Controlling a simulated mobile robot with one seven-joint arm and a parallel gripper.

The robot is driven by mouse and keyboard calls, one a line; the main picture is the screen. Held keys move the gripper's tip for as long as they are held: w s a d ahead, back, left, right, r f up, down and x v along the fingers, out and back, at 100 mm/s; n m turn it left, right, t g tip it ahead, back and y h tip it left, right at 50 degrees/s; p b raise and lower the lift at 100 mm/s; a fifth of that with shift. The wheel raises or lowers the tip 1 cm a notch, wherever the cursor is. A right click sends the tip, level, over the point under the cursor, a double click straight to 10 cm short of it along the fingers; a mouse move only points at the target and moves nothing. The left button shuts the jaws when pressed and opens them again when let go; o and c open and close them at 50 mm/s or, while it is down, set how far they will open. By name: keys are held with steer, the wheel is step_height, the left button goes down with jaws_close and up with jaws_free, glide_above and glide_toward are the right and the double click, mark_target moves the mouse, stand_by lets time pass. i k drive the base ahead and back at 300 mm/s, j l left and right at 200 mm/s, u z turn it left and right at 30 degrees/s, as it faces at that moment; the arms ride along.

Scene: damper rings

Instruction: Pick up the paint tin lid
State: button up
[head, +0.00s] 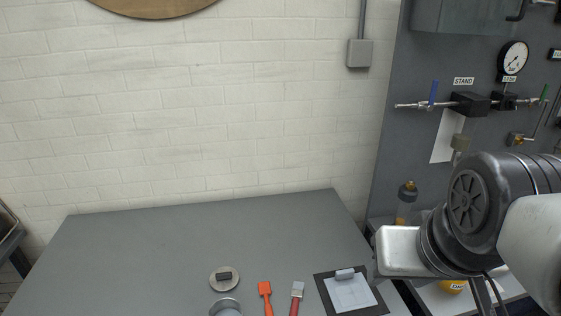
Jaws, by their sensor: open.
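A flat, round, pale disc (215,284) with a dark block on top lies on the grey table, left of the middle; it looks like the paint tin lid. Just below it, a round metal-rimmed object (226,306), perhaps the tin, is cut off by the bottom edge. My gripper (374,262) is at the right, well away from the disc and above the table's right side. It is open; its fingers are mostly hidden by its pale housing, and I see nothing held.
An orange tool (265,296), a red-handled brush (297,296) and a clipboard (350,294) lie along the table's front. The back of the grey table (190,235) is clear. A grey panel (415,70) with valves and a gauge stands at the right.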

mark_target(223, 278)
steer(key=u, duration=1.3)
